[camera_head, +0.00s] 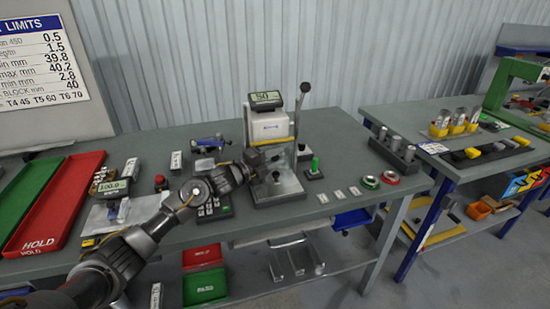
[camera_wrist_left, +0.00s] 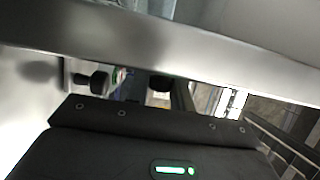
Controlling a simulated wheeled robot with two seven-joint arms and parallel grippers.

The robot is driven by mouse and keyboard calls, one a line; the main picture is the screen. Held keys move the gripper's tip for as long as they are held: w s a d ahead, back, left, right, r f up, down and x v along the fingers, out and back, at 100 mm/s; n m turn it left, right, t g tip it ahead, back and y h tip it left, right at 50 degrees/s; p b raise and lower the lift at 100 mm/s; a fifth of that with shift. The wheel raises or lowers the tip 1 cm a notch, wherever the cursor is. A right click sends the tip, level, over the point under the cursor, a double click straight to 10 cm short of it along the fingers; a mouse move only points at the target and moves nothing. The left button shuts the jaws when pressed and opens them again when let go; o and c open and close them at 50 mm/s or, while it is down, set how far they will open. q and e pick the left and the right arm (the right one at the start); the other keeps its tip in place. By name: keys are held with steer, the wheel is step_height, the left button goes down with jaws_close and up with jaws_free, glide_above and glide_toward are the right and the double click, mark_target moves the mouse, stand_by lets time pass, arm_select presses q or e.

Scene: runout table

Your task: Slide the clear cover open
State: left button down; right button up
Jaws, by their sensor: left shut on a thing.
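The measuring stand (camera_head: 278,188) is at the middle of the table in the head view, with a grey base, a white body and a display on top. The clear cover (camera_head: 278,154) is a faint see-through panel at the front of the stand, hard to make out. My left gripper (camera_head: 257,167) reaches in from the left and is shut at the cover's left side. The arm and jaws hide the held part. In the left wrist view a pale, smooth bar (camera_wrist_left: 160,42) crosses close above the dark gripper body. My right gripper is not in view.
A black keypad box (camera_head: 214,208) lies under my forearm. A green-topped post (camera_head: 315,170) stands right of the stand, with small tags and two round rings (camera_head: 371,182) nearer the table's right edge. Red and green trays (camera_head: 58,200) lie at left.

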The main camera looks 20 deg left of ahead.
arm_select(q)
step_height(320, 180, up, 13)
steer(key=p, duration=0.5)
steer(key=shift+f+p, duration=0.15)
steer(key=shift+p, duration=0.25)
steer(key=c, duration=1.3)
jaws_free()
steer(key=shift+o, duration=0.2)
steer(key=shift+f, duration=0.1)
steer(key=shift+s+a, duration=0.2)
steer(key=shift+s, duration=0.1)
steer(key=b+v, duration=0.3)
steer(key=v, duration=0.7)
steer(key=shift+b, duration=0.3)
